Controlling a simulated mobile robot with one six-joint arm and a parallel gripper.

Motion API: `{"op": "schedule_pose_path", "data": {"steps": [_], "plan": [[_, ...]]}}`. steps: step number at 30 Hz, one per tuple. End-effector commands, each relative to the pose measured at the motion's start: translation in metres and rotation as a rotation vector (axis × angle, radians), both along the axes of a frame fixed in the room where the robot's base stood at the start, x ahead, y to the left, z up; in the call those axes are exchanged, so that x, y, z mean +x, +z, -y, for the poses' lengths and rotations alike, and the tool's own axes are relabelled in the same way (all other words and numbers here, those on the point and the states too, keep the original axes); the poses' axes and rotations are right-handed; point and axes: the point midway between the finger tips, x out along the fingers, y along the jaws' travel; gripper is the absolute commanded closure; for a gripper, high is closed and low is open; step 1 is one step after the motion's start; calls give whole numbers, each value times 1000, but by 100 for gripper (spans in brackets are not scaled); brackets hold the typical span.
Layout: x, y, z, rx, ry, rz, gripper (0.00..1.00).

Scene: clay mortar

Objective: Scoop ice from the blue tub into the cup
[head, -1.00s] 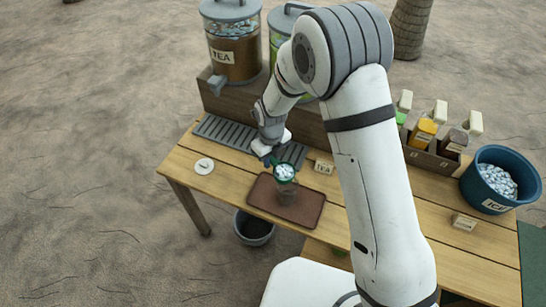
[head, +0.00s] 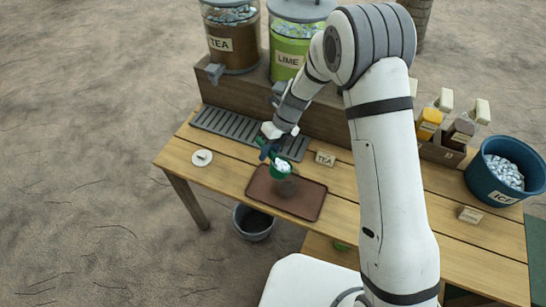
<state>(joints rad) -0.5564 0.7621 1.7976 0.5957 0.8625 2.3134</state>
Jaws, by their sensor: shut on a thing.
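My gripper (head: 268,152) is shut on a green scoop (head: 280,171) above the brown tray. White ice (head: 282,163) shows in the scoop. A clear cup (head: 288,188) stands on the tray (head: 262,193), just below and slightly right of the scoop. The scoop covers part of the cup, so I cannot tell whether they touch or what is in the cup. The blue tub (head: 482,180), labelled ICE and holding many ice pieces, stands at the table's right end.
The TEA (head: 232,45) and LIME (head: 290,47) dispensers stand at the back, with a drip grate (head: 225,123) in front. A white disc (head: 202,158) lies at left. Small signs (head: 325,158) and a bottle caddy (head: 440,153) are right. A bin (head: 252,222) stands below.

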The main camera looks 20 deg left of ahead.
Motion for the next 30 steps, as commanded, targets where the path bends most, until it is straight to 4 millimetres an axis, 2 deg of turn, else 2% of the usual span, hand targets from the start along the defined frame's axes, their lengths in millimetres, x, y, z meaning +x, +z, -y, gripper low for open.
{"op": "schedule_pose_path", "data": {"steps": [1, 10, 21, 30], "plan": [[2, -5, 1, 22, -3, -27, 99], [4, -3, 2, 180, -3, -237, 99], [12, 0, 9, 463, -2, -617, 99], [16, 3, 11, 577, 2, -767, 100]]}}
